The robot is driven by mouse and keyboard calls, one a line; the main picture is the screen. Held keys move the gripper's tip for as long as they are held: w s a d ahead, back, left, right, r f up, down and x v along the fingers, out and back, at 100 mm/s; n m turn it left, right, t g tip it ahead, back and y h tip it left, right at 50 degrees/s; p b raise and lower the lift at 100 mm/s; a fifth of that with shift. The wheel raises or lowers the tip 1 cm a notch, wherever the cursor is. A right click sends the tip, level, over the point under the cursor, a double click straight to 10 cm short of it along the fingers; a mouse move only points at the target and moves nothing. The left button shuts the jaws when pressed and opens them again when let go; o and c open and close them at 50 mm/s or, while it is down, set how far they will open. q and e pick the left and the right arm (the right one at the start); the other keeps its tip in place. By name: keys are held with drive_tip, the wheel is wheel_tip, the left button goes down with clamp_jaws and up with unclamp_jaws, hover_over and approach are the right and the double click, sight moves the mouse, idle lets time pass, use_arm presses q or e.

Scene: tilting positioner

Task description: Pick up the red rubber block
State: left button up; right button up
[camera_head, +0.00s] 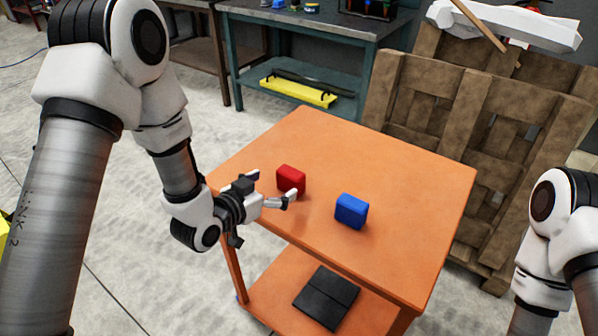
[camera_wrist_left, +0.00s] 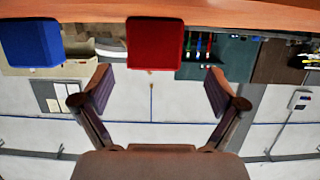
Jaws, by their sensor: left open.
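The red rubber block (camera_head: 291,179) stands on the orange table (camera_head: 390,165) near its left side. My left gripper (camera_head: 274,189) is open and empty, low at the table's left front edge, with its fingers pointing toward the red block. In the left wrist view, which looks upside down, the red block (camera_wrist_left: 155,44) is centred ahead, beyond the gap between the open fingertips (camera_wrist_left: 154,90). The fingers appear short of the block. My right gripper is out of view; only part of the right arm shows at the right edge.
A blue block (camera_head: 351,211) stands on the table to the right of the red one; it also shows in the left wrist view (camera_wrist_left: 31,43). Wooden pallets (camera_head: 440,120) stand behind the table's right side. The back of the tabletop is clear. A black item (camera_head: 326,297) lies on the lower shelf.

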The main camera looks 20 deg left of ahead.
sight(286, 179)
use_arm(q)
drive_tip(key=shift+w+d+r, duration=0.1)
drive_tip(key=shift+w+d, duration=0.1)
drive_tip(key=x, duration=0.2)
drive_tip(key=p+x, duration=0.1)
drive_tip(key=x, duration=0.2)
drive_tip(key=shift+w+d, duration=0.25)
drive_tip(key=shift+d, duration=0.15)
drive_tip(key=shift+s+a, duration=0.1)
drive_tip(key=shift+s, duration=0.05)
drive_tip(key=c, duration=1.3)
drive_tip(key=shift+c, duration=0.2)
